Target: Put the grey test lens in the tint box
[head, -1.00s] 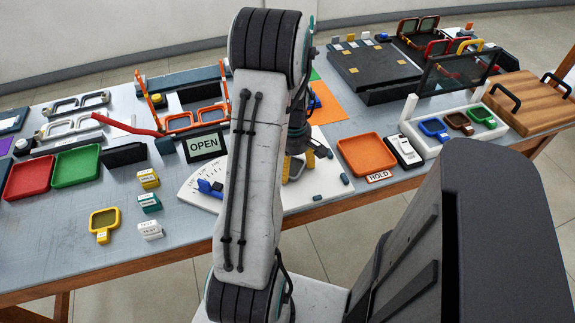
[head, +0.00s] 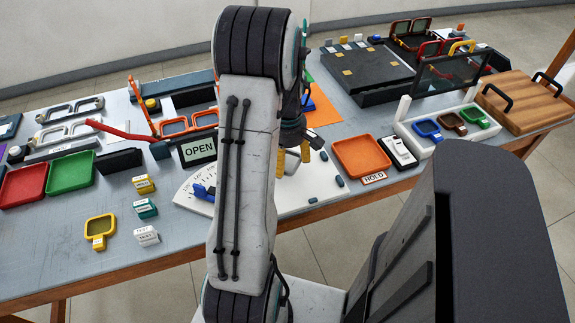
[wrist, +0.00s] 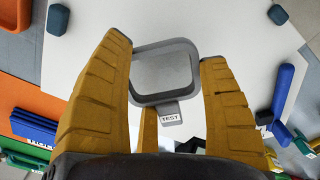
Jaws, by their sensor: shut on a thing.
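The grey test lens (wrist: 164,76) is a square grey rim with a tab marked TEST. In the head view my gripper (head: 293,160) is over the white scale board, partly behind my arm; the lens is hard to make out there. The white box with blue, brown and green lenses and a raised dark see-through lid, right of centre, looks like the tint box (head: 408,133). It stands well to the right of my gripper.
A wooden case (head: 525,100) stands at right. A black stand (head: 365,77) is behind. A yellow lens (head: 100,228) lies at front left, near small labelled blocks.

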